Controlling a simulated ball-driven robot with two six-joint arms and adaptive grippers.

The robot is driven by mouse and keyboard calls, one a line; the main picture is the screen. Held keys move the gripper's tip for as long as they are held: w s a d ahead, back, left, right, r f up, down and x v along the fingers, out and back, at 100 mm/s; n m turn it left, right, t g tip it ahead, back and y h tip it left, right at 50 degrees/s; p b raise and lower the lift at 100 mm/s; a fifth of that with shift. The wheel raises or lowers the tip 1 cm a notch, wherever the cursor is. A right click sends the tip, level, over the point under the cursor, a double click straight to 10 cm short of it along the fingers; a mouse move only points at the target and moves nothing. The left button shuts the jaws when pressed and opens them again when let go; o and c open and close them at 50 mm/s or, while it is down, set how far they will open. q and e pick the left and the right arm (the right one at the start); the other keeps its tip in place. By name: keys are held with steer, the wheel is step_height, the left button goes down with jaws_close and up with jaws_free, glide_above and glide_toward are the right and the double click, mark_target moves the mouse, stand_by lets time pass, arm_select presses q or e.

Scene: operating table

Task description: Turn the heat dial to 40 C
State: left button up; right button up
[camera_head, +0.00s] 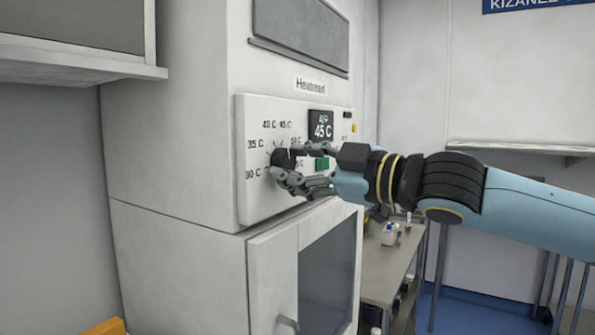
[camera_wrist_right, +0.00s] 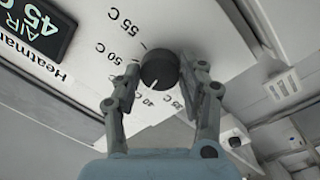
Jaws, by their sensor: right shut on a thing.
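The heat dial (camera_head: 283,159) is a dark round knob on the white control panel (camera_head: 258,205) of the Heatmarl cabinet. Printed marks from 30 C to 55 C ring it. My right gripper (camera_head: 279,167) reaches in from the right, its two fingers shut around the dial's sides. In the right wrist view the dial (camera_wrist_right: 159,70) sits between the fingertips (camera_wrist_right: 163,84). Its white pointer line aims downward and slightly left, toward a small label I cannot read surely. The display (camera_head: 320,125) reads 45 C. My left gripper is out of view.
A green button (camera_head: 322,164) is right of the dial, close to my fingers. A glass-fronted door (camera_head: 327,260) is below the panel. A side table (camera_head: 381,272) with small bottles stands behind my arm. A grey shelf (camera_head: 70,66) juts out at upper left.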

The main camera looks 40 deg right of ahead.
mark_target(280, 99)
steer(key=shift+n, duration=0.9)
steer(key=o, duration=1.2)
step_height(280, 99, up, 9)
steer(key=shift+s+a+f, duration=0.1)
steer(key=shift+d+r, duration=0.3)
steer(key=shift+r, duration=0.25)
steer(key=shift+w+a, duration=0.2)
